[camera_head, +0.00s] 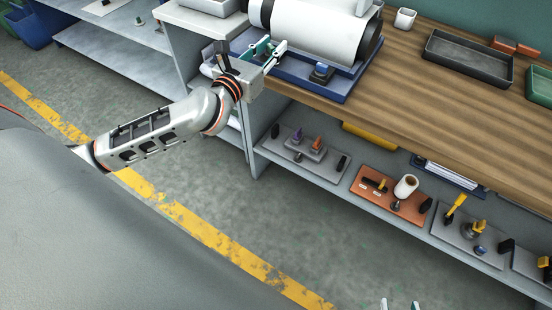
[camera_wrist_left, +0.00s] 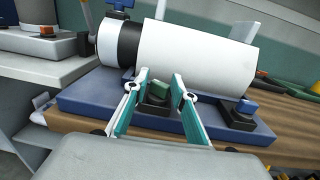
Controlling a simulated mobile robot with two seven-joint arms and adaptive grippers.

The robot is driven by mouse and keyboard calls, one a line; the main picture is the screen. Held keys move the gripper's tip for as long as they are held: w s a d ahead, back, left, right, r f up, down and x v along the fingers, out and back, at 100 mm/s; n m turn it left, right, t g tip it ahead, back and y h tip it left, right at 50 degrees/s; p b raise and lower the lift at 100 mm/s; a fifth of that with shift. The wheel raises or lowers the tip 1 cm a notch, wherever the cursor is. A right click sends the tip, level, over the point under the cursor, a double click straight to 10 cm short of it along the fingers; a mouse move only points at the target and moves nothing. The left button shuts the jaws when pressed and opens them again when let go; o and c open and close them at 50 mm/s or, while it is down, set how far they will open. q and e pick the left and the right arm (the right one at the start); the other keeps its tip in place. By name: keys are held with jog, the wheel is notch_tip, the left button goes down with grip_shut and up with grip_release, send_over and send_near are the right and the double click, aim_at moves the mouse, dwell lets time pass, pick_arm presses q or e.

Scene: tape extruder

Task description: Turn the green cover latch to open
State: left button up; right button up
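The green cover latch (camera_wrist_left: 160,89) sits on a dark mount on the blue base, in front of the white cylinder of the extruder. In the left wrist view my left gripper (camera_wrist_left: 160,76) is open, with its two green-and-white fingers on either side of the latch. I cannot tell whether they touch it. In the head view the left gripper (camera_head: 276,46) reaches over the blue base (camera_head: 342,87), and the latch is hard to make out there. My right gripper (camera_head: 400,304) shows only its fingertips at the bottom edge, spread apart and empty.
A blue knob (camera_head: 321,72) on a dark mount stands right of the latch on the same base. The white cylinder (camera_head: 315,28) lies behind. Shelves below hold several fixtures.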

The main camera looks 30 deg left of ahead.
pick_arm(q)
jog(key=shift+s+f+m+h, duration=0.15)
jog(key=shift+f+m+h, duration=0.15)
jog(key=s+d+r+m+t+h+p, duration=0.1)
jog(key=s+d+r+m+h+p, duration=0.15)
jog(key=s+m, duration=0.45)
jog(key=s+d+r+m+t+h+p, duration=0.1)
jog(key=s+d+r+m+p, duration=0.2)
jog(key=s+m, duration=0.35)
jog(key=s+d+f+m+g+p, duration=0.1)
jog(key=s+d+f+m, duration=0.2)
jog(key=f+m, duration=0.2)
jog(key=s+d+f+m+g+h+p, duration=0.1)
jog(key=s+d+f+m+g+p, duration=0.1)
jog(key=f+m, duration=0.4)
jog(key=s+d+f+m+g+h+p, duration=0.1)
jog(key=s+d+f+m+g, duration=0.1)
jog(key=s+d+f+m, duration=0.2)
jog(key=shift+s+f+m+p, duration=0.3)
jog(key=shift+s+f+m, duration=0.35)
jog(key=shift+m, duration=1.2)
pick_arm(e)
jog(key=w+r+t, duration=0.1)
jog(key=w+r, duration=0.2)
jog(key=r, duration=0.5)
jog(key=w+r+t, duration=0.1)
jog(key=w+r, duration=0.2)
jog(key=r, duration=0.6)
jog(key=shift+w+r+t, duration=0.3)
jog(key=shift+w, duration=0.05)
